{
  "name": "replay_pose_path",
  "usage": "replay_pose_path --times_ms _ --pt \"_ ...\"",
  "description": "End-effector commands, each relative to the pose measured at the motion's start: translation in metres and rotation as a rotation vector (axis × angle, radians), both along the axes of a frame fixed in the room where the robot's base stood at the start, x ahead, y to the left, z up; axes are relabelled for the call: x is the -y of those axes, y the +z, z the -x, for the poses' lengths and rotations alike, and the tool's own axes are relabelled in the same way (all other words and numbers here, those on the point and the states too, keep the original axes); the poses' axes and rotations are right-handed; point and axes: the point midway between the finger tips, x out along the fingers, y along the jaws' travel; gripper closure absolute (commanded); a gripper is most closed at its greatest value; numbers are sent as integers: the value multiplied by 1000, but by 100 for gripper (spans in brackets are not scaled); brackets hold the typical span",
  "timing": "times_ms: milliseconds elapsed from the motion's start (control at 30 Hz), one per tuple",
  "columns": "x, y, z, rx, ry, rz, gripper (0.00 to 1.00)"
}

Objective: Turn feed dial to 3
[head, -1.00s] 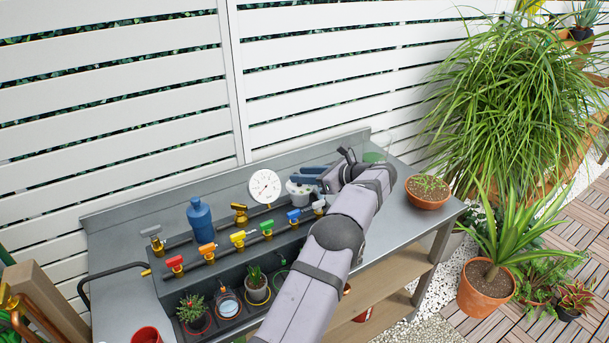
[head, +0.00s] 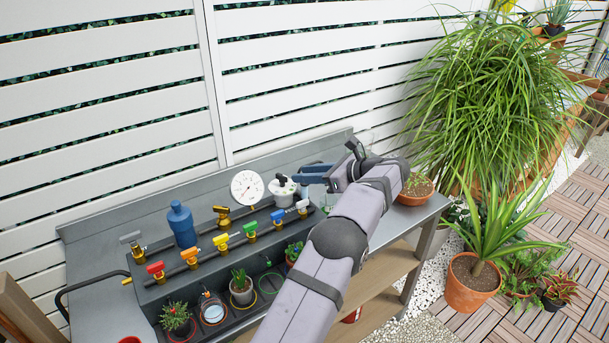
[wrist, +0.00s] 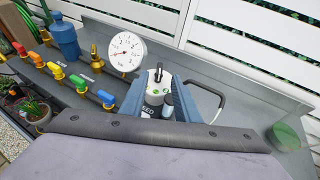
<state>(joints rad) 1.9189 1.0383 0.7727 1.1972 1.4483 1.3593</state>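The feed dial is a white round unit with a dark knob (head: 282,187) on the bench, just right of the white gauge. In the wrist view the feed dial (wrist: 157,85) shows between the fingers, with partly hidden lettering and a small green mark on top. My gripper (head: 300,174) is open, its blue fingers pointing left at the dial from the right. In the wrist view my gripper (wrist: 158,95) has one finger at each side of the dial, with nothing clearly held. I cannot read the dial's setting.
A white gauge (head: 247,187) stands left of the dial. A row of coloured valves, including a blue one (head: 278,216), runs in front. A blue bottle (head: 181,225) stands farther left. A potted seedling bowl (head: 414,190) sits right of my wrist.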

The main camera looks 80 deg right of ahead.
Motion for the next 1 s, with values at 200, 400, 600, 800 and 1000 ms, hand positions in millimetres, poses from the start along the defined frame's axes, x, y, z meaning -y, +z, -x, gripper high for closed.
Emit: replay_pose_path --times_ms 200,400,600,800,1000 --pt "0 5 -11 -1 18 1 48" --pt "-8 39 -86 -4 137 15 48" --pt "-40 95 -200 -15 328 50 48" --pt "-91 102 -278 -240 542 79 48" --pt "-101 71 -269 -600 676 188 48"
